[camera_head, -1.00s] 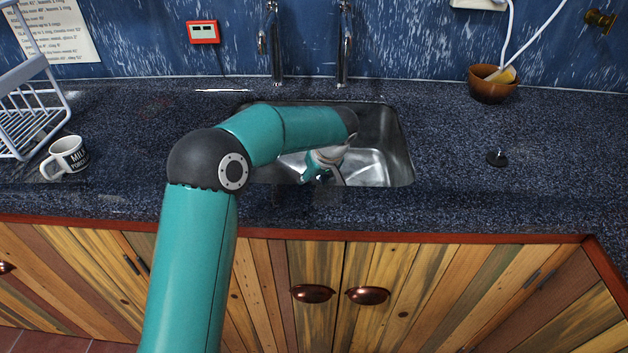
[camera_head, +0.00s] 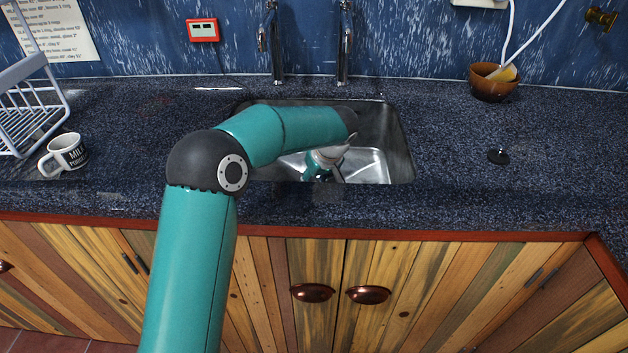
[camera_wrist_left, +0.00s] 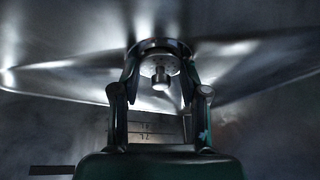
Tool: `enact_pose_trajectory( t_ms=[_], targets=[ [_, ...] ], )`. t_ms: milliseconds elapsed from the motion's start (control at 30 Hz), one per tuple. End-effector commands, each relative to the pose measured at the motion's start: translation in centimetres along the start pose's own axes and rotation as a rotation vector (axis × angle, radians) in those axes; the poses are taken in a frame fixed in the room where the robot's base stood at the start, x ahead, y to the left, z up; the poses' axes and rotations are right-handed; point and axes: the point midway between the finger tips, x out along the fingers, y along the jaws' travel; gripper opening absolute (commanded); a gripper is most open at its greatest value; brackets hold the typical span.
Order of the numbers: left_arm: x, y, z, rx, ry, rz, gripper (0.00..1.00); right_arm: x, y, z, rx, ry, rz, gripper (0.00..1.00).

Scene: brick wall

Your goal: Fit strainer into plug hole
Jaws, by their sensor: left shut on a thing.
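The strainer (camera_wrist_left: 161,70) is a round metal disc with small holes and a central knob, seen in the left wrist view. My left gripper (camera_wrist_left: 161,84) is shut on it, with one finger at each side of its rim. In the head view my left gripper (camera_head: 322,172) is down inside the steel sink (camera_head: 398,150), and my arm hides much of the basin. The plug hole is not clearly visible around the strainer, so I cannot tell whether the strainer is seated in it. My right gripper is not in view.
Two taps (camera_head: 344,45) stand behind the sink. A black plug (camera_head: 498,157) lies on the counter to the right, and a brown bowl (camera_head: 492,88) stands behind it. A mug (camera_head: 66,153) and a dish rack (camera_head: 30,115) are at the left.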

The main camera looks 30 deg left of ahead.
Motion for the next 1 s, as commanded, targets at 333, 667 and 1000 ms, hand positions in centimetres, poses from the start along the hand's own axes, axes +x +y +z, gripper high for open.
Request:
enact_pose_trajectory(
  t_ms=[333, 667, 1000],
  targets=[
    [0.6, -0.1, 0.5, 0.006, -0.009, -0.009, 0.15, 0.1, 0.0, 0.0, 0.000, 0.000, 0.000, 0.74],
    [1.2, -0.1, 0.8, 0.007, -0.013, -0.012, 0.15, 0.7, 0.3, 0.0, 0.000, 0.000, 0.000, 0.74],
    [1.5, -0.2, 0.9, 0.005, -0.015, -0.014, 0.15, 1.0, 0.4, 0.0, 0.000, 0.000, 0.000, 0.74]
  ],
)
